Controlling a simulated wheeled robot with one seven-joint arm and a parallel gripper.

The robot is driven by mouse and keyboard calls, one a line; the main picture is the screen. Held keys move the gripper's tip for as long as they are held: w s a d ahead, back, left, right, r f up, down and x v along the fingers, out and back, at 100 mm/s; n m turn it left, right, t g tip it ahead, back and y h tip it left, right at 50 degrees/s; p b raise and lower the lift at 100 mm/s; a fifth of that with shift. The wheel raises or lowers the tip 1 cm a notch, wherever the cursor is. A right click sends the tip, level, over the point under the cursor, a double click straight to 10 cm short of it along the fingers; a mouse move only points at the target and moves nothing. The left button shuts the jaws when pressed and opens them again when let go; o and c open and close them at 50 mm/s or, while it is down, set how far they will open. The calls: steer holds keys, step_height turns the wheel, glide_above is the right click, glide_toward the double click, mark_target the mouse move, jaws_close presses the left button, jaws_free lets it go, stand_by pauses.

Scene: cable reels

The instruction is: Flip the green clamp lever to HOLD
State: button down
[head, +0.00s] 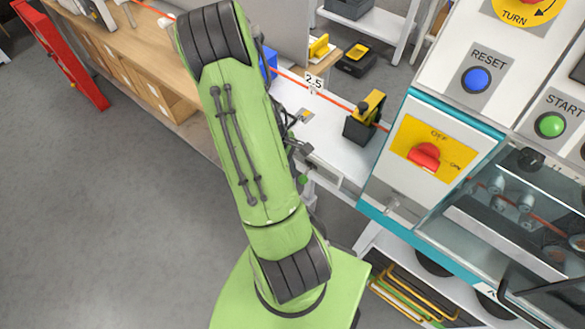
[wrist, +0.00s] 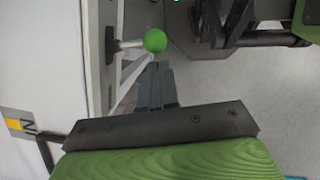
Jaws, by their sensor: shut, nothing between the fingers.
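The green clamp lever shows in the wrist view as a green ball knob (wrist: 155,41) on a short metal rod. The rod sticks out sideways to the right from a dark pivot on a pale upright panel. A small green ball, likely the same knob, shows in the head view (head: 303,180) beside my arm. My gripper (wrist: 160,68) is shut and empty, its fingertips just below the knob in the wrist view. I cannot tell whether they touch it. In the head view my green arm hides most of the gripper. No HOLD marking is readable.
In the head view, a control panel with a red OFF/ON switch (head: 424,157) stands right of my arm. A black and yellow device (head: 365,117) sits on the white bench. Open floor lies left.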

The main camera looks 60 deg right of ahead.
steer(key=p+v, duration=0.8)
steer(key=v, duration=0.2)
steer(key=shift+w+d, duration=0.35)
stand_by(0.3)
stand_by(0.5)
